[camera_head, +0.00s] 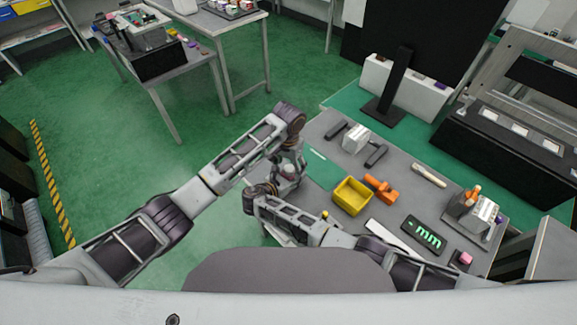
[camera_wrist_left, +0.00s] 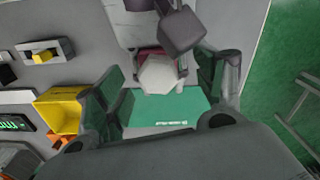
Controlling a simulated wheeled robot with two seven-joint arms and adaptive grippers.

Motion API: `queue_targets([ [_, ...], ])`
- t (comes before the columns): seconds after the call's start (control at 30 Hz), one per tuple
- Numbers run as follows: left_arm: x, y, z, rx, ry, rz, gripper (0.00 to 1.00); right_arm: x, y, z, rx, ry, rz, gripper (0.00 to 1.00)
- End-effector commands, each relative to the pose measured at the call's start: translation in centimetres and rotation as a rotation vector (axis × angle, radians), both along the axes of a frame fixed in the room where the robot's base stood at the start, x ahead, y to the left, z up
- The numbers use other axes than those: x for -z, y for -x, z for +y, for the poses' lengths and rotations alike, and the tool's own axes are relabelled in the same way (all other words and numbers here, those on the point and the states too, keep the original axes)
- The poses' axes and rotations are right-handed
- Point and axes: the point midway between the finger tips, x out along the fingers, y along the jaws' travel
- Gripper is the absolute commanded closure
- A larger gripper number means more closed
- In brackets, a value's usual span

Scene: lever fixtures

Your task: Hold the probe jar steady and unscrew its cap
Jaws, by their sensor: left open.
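A pale, many-sided cap (camera_wrist_left: 158,76) shows in the left wrist view on top of the probe jar (camera_wrist_left: 150,54), whose reddish part peeks out behind it. My left gripper (camera_head: 290,160) points down over the jar at the table's left end. Its fingers are open, one on each side of the cap, with gaps visible. My right gripper (camera_head: 273,184) is low beside the same spot. A dark block of what looks like it (camera_wrist_left: 181,31) shows just beyond the cap. The jar is mostly hidden by the arms in the head view.
A green mat (camera_head: 322,170) lies by the jar. A yellow bin (camera_head: 352,196) and an orange fixture (camera_head: 381,188) stand to the right. Farther right are a dark display (camera_head: 424,236) and a white block fixture (camera_head: 478,215). A white-block fixture (camera_head: 355,138) stands at the back.

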Motion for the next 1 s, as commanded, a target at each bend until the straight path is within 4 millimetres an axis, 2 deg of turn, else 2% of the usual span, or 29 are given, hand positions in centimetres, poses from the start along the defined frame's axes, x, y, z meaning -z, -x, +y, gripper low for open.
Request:
queue_targets([
  [1.0, -2.9, 0.0, -0.1, 0.001, 0.002, -0.001, 0.30, 0.1, 0.1, 0.2, -0.002, -0.002, 0.002, 0.91],
])
